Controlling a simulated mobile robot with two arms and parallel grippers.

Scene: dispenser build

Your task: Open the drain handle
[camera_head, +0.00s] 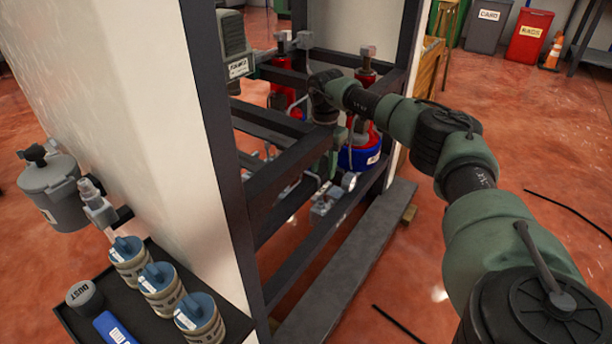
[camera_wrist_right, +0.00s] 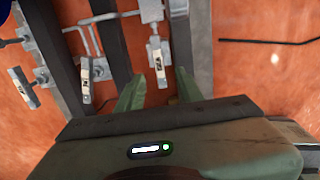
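My right gripper (camera_head: 323,172) reaches into the dark metal frame (camera_head: 262,195), pointing down. Two more labelled handles (camera_wrist_right: 86,80) and (camera_wrist_right: 27,92) sit to the left on grey pipes. The labels are too small to read, so I cannot tell which is the drain handle. In the head view grey valve parts (camera_head: 325,203) show low in the frame. My left gripper is not in view.
Frame bars surround the right gripper. A red and blue vessel (camera_head: 360,155) stands close behind it, and a round gauge (camera_head: 348,181) is near. A dark tray (camera_head: 150,322) with several blue-topped canisters is at the lower left. Floor at right is mostly free, with dark cables.

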